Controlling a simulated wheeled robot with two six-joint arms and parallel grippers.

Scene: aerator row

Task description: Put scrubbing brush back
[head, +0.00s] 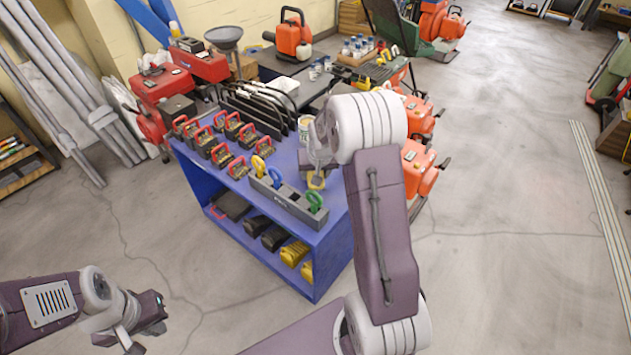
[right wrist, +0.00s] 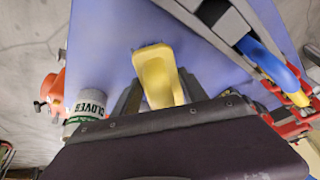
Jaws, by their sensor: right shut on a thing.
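My right gripper (right wrist: 155,95) is shut on a yellow-handled brush (right wrist: 158,75) above the blue bench top. The yellow handle also shows in the head view (head: 316,181); its lower part is hidden. A grey rack (head: 289,203) lies along the bench's front edge, just left of the held brush. It holds a yellow loop handle (head: 258,164), a blue one (head: 276,179) and a green one (head: 315,201), with a wider gap between blue and green. My left gripper (head: 145,320) is low at the left, away from the bench; its fingertips are unclear.
Several red-handled items (head: 222,155) stand in rows on the blue bench (head: 330,240). A white-and-green can (right wrist: 88,108) stands close to the right gripper. Black frames (head: 262,110) stand behind. Orange machines (head: 420,165) stand beyond the bench's right side. The floor in front is clear.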

